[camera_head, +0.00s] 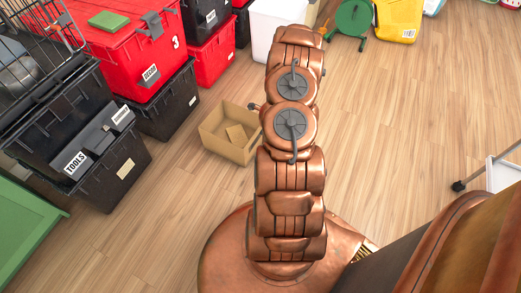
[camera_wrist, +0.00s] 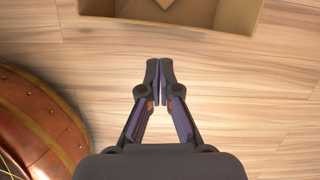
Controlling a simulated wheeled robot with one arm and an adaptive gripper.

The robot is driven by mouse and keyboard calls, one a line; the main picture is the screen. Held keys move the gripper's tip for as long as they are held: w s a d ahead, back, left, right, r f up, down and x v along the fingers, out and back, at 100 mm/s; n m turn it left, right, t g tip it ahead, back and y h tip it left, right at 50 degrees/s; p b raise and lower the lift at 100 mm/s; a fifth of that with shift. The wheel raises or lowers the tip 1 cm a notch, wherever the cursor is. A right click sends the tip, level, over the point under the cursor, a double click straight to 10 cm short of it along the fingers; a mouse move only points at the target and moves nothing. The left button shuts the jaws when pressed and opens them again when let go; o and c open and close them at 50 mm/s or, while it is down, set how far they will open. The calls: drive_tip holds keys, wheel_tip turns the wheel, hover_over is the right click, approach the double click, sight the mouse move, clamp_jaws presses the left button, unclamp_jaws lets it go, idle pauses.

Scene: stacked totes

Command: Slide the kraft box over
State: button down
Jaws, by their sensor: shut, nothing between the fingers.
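The kraft box (camera_head: 228,148) is an open-topped brown cardboard box on the wooden floor, left of my arm in the head view. A small brown piece (camera_head: 237,134) lies inside it. My arm hides part of the box's right side. In the wrist view, the near wall of the kraft box (camera_wrist: 185,18) shows at the top edge, cut off by the frame. My gripper (camera_wrist: 159,64) is shut and empty, pointing toward that wall. Floor shows between the fingertips and the box in the picture; I cannot tell the exact gap.
Black totes (camera_head: 107,165) and red totes (camera_head: 125,50) stand stacked at the left and back left. A white bin (camera_head: 272,27), a green reel (camera_head: 352,20) and a yellow bag (camera_head: 397,20) stand at the back. The floor right of my arm is largely clear.

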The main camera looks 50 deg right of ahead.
drive_tip(key=shift+m, duration=0.9)
drive_tip(key=f+b, duration=0.1)
drive_tip(key=f, duration=0.4)
drive_tip(key=d+f+b, duration=0.1)
drive_tip(key=f+b, duration=0.1)
drive_tip(key=f, duration=0.3)
drive_tip(key=f+b, duration=0.1)
drive_tip(key=f, duration=0.5)
drive_tip(key=shift+s+d+b, duration=0.35)
drive_tip(key=shift+s+b, duration=0.05)
drive_tip(key=shift+w+a+r+b, duration=0.1)
drive_tip(key=shift+w+b, duration=0.1)
drive_tip(key=shift+w, duration=0.3)
drive_tip(key=shift+w+a+r+b, duration=0.1)
drive_tip(key=shift+w+b, duration=0.05)
drive_tip(key=shift+w, duration=0.35)
drive_tip(key=shift+w+a+r+b, duration=0.1)
drive_tip(key=shift+w+a+b, duration=0.05)
drive_tip(key=shift+w, duration=0.35)
drive_tip(key=shift+w+a+r+b, duration=0.1)
drive_tip(key=shift+w+b, duration=0.05)
drive_tip(key=shift+w, duration=0.3)
